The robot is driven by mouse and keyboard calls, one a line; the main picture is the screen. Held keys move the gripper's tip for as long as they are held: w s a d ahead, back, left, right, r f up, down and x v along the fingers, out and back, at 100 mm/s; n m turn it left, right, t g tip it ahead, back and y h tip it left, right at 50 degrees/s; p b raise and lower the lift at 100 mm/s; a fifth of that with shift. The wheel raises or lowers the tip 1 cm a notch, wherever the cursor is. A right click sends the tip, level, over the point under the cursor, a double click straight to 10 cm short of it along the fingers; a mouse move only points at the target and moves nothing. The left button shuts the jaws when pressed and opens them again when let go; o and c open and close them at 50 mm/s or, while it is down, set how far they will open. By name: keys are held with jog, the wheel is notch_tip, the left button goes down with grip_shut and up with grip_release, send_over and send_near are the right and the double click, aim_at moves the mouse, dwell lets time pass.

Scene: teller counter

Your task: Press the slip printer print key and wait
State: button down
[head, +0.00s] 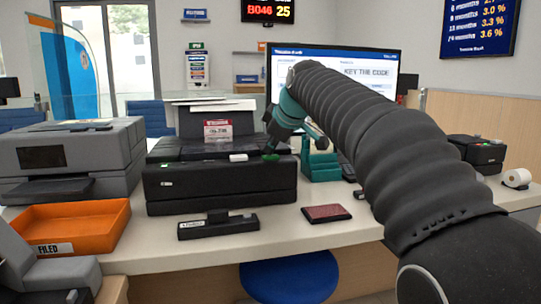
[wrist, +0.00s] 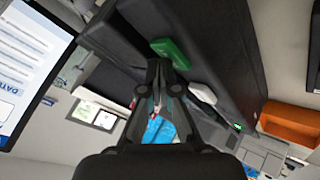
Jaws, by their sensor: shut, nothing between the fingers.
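The black slip printer (head: 220,185) stands on the counter; its dark body also fills the upper middle of the wrist view (wrist: 215,45). On its top are a green key (wrist: 170,52) and a white key (wrist: 202,93). In the head view the white key (head: 238,158) is left of the green key (head: 270,157). My gripper (head: 273,148) is shut and empty, its tips pointing down close by the green key. In the wrist view the fingertips (wrist: 163,66) are just beside that key. I cannot tell whether they touch it.
A grey printer (head: 70,155) and an orange tray (head: 75,225) are at left. A small black device (head: 218,224) and a dark red booklet (head: 326,213) lie in front. A teal stand (head: 320,165) is close on the right, with the monitor (head: 345,72) behind.

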jog(key=shift+r+p, duration=0.85)
jog(key=shift+p, duration=0.05)
jog(key=shift+r, duration=0.1)
notch_tip(320, 180, up, 3)
jog(key=p, duration=0.2)
jog(key=shift+f+p, duration=0.2)
jog(key=shift+p, duration=0.15)
jog(key=shift+r+p, duration=0.45)
jog(key=shift+r, duration=0.7)
